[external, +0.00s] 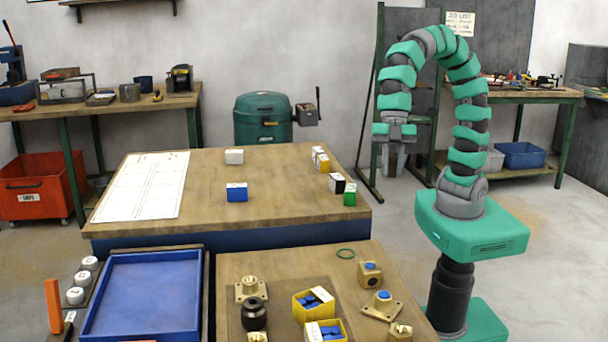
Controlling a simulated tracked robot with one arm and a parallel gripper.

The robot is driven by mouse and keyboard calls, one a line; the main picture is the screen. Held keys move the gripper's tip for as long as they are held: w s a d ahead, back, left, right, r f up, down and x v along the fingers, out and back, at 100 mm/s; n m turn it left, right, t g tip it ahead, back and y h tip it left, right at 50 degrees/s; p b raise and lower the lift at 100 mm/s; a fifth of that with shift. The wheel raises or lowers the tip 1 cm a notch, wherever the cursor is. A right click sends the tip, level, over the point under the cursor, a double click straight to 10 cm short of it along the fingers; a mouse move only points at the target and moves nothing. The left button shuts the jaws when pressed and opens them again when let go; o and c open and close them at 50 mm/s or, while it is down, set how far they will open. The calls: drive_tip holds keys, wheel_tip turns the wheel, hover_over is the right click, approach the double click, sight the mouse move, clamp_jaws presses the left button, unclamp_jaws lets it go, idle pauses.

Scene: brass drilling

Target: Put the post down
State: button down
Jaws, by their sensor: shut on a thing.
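My gripper (393,160) hangs at the end of my arched green and grey arm, to the right of the large wooden table (285,190). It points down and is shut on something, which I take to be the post. The gripper appears well above the floor, in front of the back workbench, and apart from the table's right edge.
Small white, blue, yellow, black and green blocks stand on the table, near a white sheet (143,186). The nearer bench (235,265) holds brass parts and yellow boxes (313,303). A blue tray (150,258) lies left of it. Bare tabletop shows in the middle.

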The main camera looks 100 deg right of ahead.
drive_tip(key=w+d+m+t+h+p, duration=0.35)
drive_tip(key=w+d+m+p, duration=0.25)
drive_tip(key=w+d+m, duration=1.45)
drive_tip(key=w+d+f+n, duration=0.2)
drive_tip(key=w, duration=0.1)
drive_tip(key=w+d+f+n+h, duration=0.1)
drive_tip(key=w+d+f+n, duration=0.2)
drive_tip(key=shift+n, duration=0.35)
drive_tip(key=shift+w+f, duration=0.15)
drive_tip(key=shift+f, duration=0.1)
hover_over(221, 187)
drive_tip(key=s, duration=0.2)
drive_tip(key=shift+f+b, duration=0.4)
drive_tip(key=shift+f, duration=0.4)
drive_tip(key=shift+w+r, duration=0.1)
drive_tip(key=shift+w, duration=0.1)
drive_tip(key=shift+f+b, duration=0.3)
drive_tip(key=shift+f, duration=1.5)
